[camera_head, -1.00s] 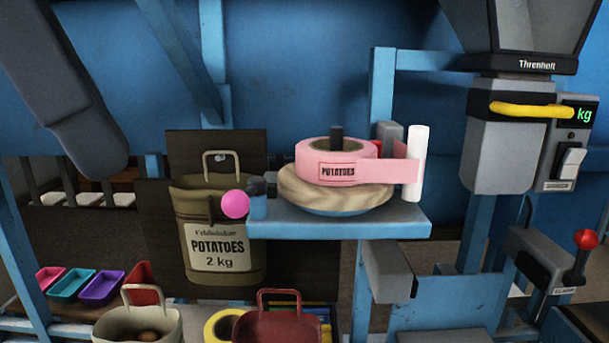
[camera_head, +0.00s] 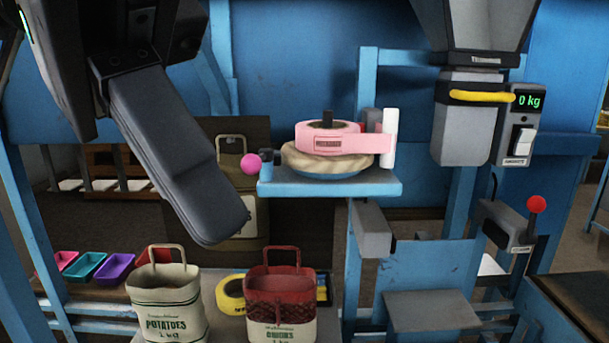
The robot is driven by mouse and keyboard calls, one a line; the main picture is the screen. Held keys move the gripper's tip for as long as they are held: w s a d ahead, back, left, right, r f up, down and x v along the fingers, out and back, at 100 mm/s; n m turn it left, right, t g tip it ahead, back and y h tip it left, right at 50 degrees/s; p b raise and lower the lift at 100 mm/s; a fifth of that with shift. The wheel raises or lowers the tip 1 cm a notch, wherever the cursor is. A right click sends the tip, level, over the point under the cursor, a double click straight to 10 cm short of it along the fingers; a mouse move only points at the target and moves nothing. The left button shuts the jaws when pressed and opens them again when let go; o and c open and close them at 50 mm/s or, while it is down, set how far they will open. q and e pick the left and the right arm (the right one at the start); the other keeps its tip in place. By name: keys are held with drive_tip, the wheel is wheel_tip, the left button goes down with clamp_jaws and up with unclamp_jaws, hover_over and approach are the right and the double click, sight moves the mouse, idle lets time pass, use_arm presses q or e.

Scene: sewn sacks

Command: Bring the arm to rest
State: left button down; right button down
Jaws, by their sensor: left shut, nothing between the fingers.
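My left gripper (camera_head: 218,226) comes in from the upper left. Its dark grey fingers are shut and empty, pointing down and to the right. They hang in front of the olive sack (camera_head: 236,150) on the dark board and cover much of it. The fingertips are above and between the cream potato sack (camera_head: 172,307) and the red onion sack (camera_head: 280,292), apart from both as far as I can tell. My right gripper is not in view.
A blue shelf (camera_head: 330,187) holds a pink label roll (camera_head: 330,140); a pink ball (camera_head: 250,164) sticks out at its left. A scale (camera_head: 520,130) reads 0 kg under a hopper (camera_head: 475,25). A red-knobbed lever (camera_head: 536,205) stands right. Coloured trays (camera_head: 85,267) lie lower left.

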use_arm(q)
drive_tip(key=w+d+n+g+h, duration=0.3)
drive_tip(key=w+n+g+h, duration=0.55)
drive_tip(key=n+h, duration=0.7)
drive_tip(key=w+a+f+m+t+y, duration=0.25)
drive_tip(key=w+f+m+t, duration=0.55)
drive_tip(key=m+t, duration=0.8)
drive_tip(key=w+a+f+m+t+y, duration=0.25)
drive_tip(key=w+f+m+t, duration=0.35)
drive_tip(key=f+m+t, duration=0.7)
drive_tip(key=s+a+f+n+y, duration=0.25)
drive_tip(key=f+n+y, duration=0.4)
drive_tip(key=f, duration=0.35)
drive_tip(key=s+a+f+n+y, duration=0.1)
drive_tip(key=a+f+n+y, duration=0.2)
drive_tip(key=f+n+y, duration=0.55)
drive_tip(key=s+a+f+n+g, duration=0.1)
drive_tip(key=s+f+n+g, duration=0.1)
drive_tip(key=s+f, duration=0.5)
drive_tip(key=s+a+f+n+g, duration=0.2)
drive_tip(key=s+f+g, duration=0.3)
drive_tip(key=f, duration=0.7)
drive_tip(key=shift+s+a+n, duration=0.15)
drive_tip(key=shift+s+n, duration=0.7)
drive_tip(key=shift+s, duration=0.3)
